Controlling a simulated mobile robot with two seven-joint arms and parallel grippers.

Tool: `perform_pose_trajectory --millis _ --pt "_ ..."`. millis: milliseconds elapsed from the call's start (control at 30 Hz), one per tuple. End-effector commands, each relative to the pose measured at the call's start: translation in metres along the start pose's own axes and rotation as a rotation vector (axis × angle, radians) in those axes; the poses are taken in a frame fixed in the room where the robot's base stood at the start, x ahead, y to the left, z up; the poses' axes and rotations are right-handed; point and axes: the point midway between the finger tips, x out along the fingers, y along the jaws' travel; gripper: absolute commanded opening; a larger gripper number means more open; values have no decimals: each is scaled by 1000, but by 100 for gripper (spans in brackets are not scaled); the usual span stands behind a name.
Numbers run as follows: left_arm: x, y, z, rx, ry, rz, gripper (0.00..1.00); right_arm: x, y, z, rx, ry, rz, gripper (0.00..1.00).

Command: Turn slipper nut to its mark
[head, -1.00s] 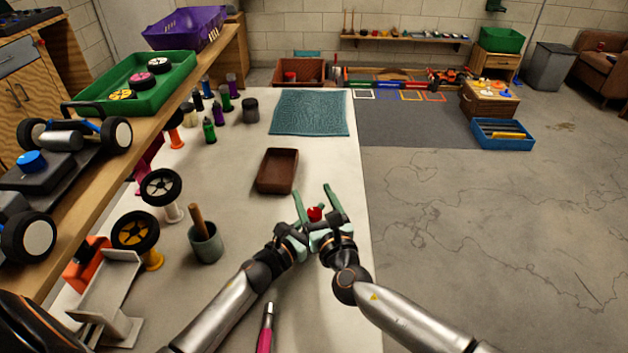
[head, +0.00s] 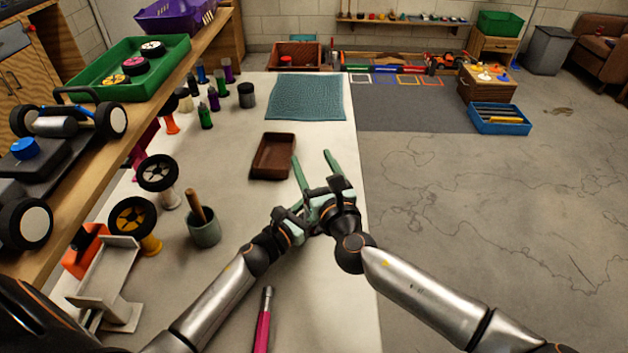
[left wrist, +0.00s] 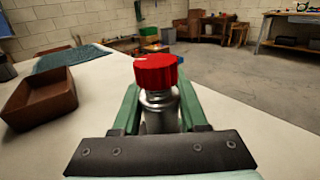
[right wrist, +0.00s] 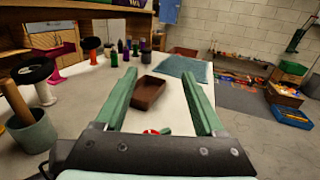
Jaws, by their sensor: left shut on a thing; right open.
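The slipper nut (left wrist: 156,71) is a red ribbed knob with a pale line on its top left, on a silver metal body (left wrist: 160,108). A small blue spot shows at its right edge; I cannot tell what it belongs to. My left gripper (left wrist: 160,97) is shut on the silver body below the red knob. My right gripper (head: 312,157) is open, its green fingers pointing away over the table. In the right wrist view a bit of the red nut (right wrist: 152,131) shows low between the right fingers, close to the palm. The nut is hidden in the head view.
A brown tray (head: 257,172) lies just beyond the grippers, with a teal mat (head: 305,98) farther back. A grey cup (head: 204,233) with a wooden handle, wheels on stands and several bottles stand left. A pink-handled tool (head: 263,325) lies in front. The table's right edge is close.

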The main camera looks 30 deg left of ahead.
Motion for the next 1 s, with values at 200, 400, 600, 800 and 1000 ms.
perform_pose_trajectory --millis 200,400,600,800,1000 --pt "0 0 0 0 0 0 0 -13 -26 -8 -29 -79 27 71" --pt "0 0 0 0 0 0 0 -34 -42 -21 -40 -140 123 71" --pt "0 0 0 0 0 0 0 -61 -52 -43 -36 -138 266 71" --pt "0 0 0 0 0 0 0 -91 -58 -72 -18 -72 412 71" --pt "0 0 0 0 0 0 0 -113 -62 -93 1 -3 499 71"
